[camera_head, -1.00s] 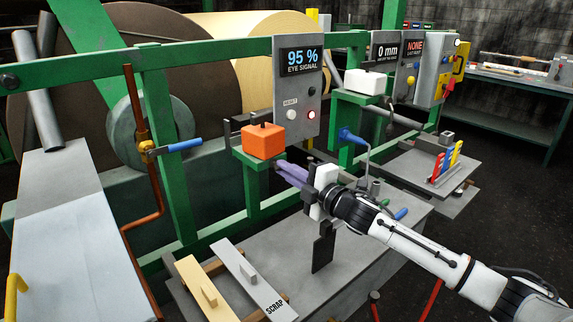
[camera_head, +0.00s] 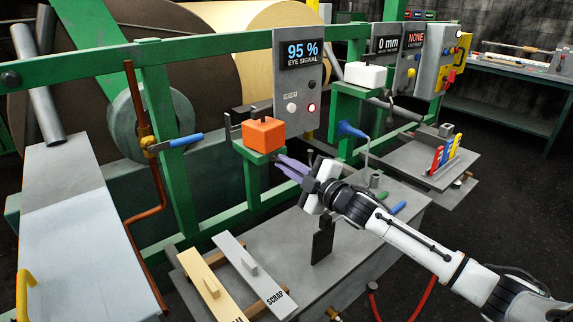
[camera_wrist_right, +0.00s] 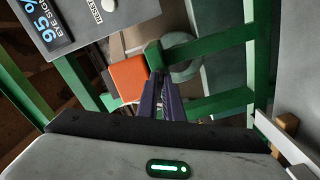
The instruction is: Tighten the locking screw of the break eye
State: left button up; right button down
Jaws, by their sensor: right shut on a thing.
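The orange break eye (camera_head: 263,135) sits on a green bracket (camera_head: 258,157) below the panel reading 95 % EYE SIGNAL (camera_head: 302,54). The break eye also shows in the wrist view (camera_wrist_right: 129,79). My right gripper (camera_head: 282,161) has its purple fingers at the front end of this bracket, just below and right of the break eye. In the wrist view the closed fingers (camera_wrist_right: 161,82) point at the bracket's end (camera_wrist_right: 155,54). The locking screw between the fingertips is hidden by them. My left gripper is out of view.
A grey table (camera_head: 355,230) lies below my right arm, with an upright black plate (camera_head: 322,241) and SCRAP board (camera_head: 250,276). A blue-handled valve (camera_head: 180,143) is left of the break eye. A white box (camera_head: 364,77) stands on another bracket right of the panel.

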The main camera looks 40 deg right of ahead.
jog(key=shift+f, duration=0.1)
jog(key=c, duration=1.9)
grip_release()
jog(key=shift+s, duration=0.1)
jog(key=shift+s+d+b, duration=0.15)
jog(key=shift+s+b, duration=0.05)
jog(key=shift+s, duration=1.5)
jog(key=shift+s+d+b, duration=0.15)
jog(key=shift+s+b, duration=0.05)
jog(key=shift+s, duration=1.45)
jog(key=shift+s+d+b, duration=0.15)
jog(key=shift+s+b, duration=0.05)
jog(key=shift+s, duration=1.5)
